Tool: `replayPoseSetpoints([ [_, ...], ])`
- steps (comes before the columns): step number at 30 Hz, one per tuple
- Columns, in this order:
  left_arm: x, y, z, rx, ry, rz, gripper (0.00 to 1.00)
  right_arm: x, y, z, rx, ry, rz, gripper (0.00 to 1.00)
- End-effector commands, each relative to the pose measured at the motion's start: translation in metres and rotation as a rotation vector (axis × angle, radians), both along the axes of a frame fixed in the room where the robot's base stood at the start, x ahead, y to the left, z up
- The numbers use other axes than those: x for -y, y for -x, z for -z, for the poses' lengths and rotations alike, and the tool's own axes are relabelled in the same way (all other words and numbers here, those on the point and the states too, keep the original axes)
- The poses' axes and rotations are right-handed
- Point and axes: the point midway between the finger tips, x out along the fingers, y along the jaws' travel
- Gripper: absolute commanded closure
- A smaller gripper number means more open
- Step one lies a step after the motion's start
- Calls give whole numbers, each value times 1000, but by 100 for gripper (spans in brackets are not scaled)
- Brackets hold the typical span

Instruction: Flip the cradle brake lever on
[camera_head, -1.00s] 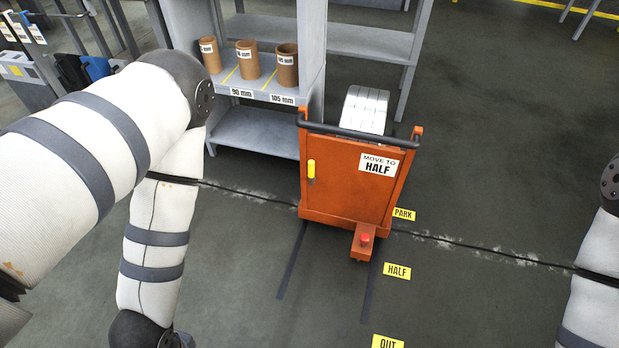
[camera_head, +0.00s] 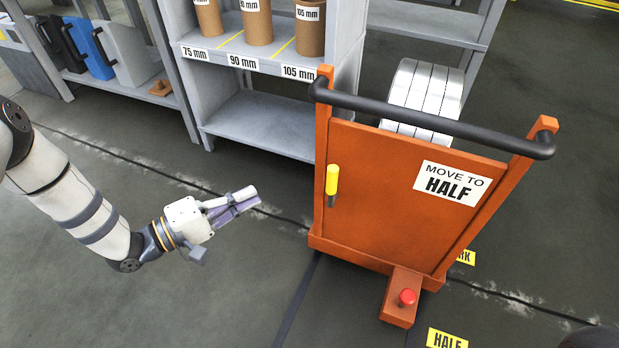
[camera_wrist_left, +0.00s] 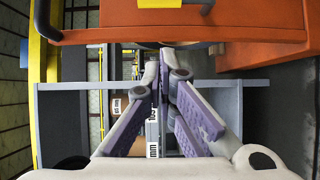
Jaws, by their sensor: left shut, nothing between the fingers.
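The orange cradle cart (camera_head: 390,195) stands right of centre, with a black push bar (camera_head: 430,118) and a "MOVE TO HALF" sign (camera_head: 452,183). The yellow brake lever (camera_head: 332,180) is upright on the left edge of its front panel. A dark stem shows below its yellow grip. My left gripper (camera_head: 250,200) is shut and empty, in the air left of the lever and apart from it. Its shut fingers also show in the left wrist view (camera_wrist_left: 167,70), with orange cart parts (camera_wrist_left: 245,18) at the top. My right gripper is out of view.
A red button (camera_head: 407,297) sits on the cart's foot block (camera_head: 397,312). A grey shelf (camera_head: 262,122) with brown tubes stands behind, left of the cart. Silver coils (camera_head: 425,85) sit behind the push bar. The floor left of the cart is clear.

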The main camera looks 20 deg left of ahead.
Motion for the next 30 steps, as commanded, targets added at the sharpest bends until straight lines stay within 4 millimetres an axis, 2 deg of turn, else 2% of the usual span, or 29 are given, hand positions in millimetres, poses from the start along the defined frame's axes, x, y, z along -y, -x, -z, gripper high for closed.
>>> replayPoseSetpoints([
  [9, -3, -2, -5, 15, 18, 9, 100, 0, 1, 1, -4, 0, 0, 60],
  [14, 3, -10, -4, 16, 19, 10, 100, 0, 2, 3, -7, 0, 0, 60],
  [27, 57, -84, -1, 13, 18, 10, 100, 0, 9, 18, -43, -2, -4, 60],
  [30, 75, -86, -3, 12, 18, 10, 100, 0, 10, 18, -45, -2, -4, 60],
])
